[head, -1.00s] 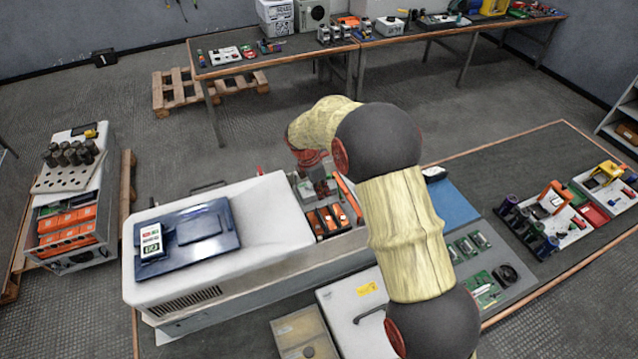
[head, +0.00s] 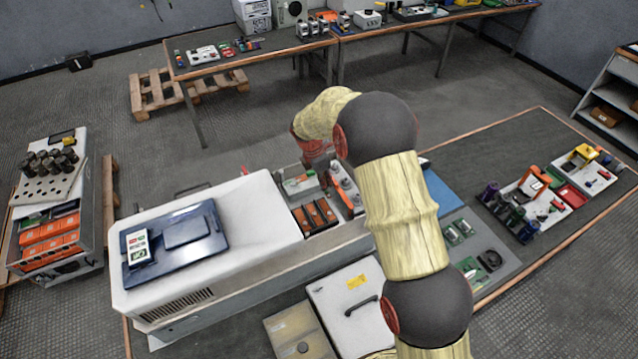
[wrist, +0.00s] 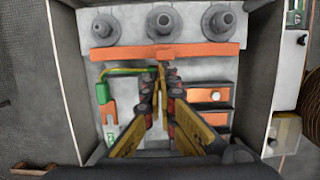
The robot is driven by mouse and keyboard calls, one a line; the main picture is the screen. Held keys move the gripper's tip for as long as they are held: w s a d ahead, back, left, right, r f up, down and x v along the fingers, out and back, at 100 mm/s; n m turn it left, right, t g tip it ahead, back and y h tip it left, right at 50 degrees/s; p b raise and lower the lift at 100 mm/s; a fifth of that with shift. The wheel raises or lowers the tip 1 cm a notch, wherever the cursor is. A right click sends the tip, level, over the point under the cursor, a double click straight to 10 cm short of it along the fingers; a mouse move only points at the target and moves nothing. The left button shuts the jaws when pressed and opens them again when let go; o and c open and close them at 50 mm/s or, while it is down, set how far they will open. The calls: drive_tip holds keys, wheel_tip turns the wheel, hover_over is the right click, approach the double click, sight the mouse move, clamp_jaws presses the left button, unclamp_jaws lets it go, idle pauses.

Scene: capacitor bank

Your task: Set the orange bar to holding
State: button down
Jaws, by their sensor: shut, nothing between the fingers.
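The orange bar (wrist: 165,52) lies level across the wrist view, just below a row of three round grey terminals (wrist: 159,25), which stand uncovered. A small raised piece shows at its middle. My gripper (wrist: 162,78) is shut and empty, its fingertips pointing at the bar's middle; I cannot tell whether they touch it. In the head view my gripper (head: 318,163) reaches down into the open bay of the white cabinet (head: 215,250). The grey terminals (head: 346,184) show right of it, and the bar is hard to make out there.
A green clamp with a green cable (wrist: 103,92) and an orange fork-shaped piece (wrist: 109,112) sit left of my fingers. Orange-faced blocks (wrist: 208,95) are close on the right. Bay walls stand on both sides. A blue tray (head: 180,240) lies on the cabinet top.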

drive_tip(key=shift+w+d, duration=0.15)
drive_tip(key=shift+d, duration=0.1)
drive_tip(key=shift+a, duration=0.1)
drive_tip(key=shift+s+a, duration=0.25)
drive_tip(key=shift+a, duration=0.1)
drive_tip(key=a, duration=0.1)
drive_tip(key=s+a, duration=0.1)
drive_tip(key=shift+a+r+p, duration=0.1)
drive_tip(key=shift+a+p, duration=0.2)
drive_tip(key=shift+a, duration=0.05)
drive_tip(key=v, duration=1)
drive_tip(key=shift+s+a, duration=0.1)
drive_tip(key=shift+a, duration=0.05)
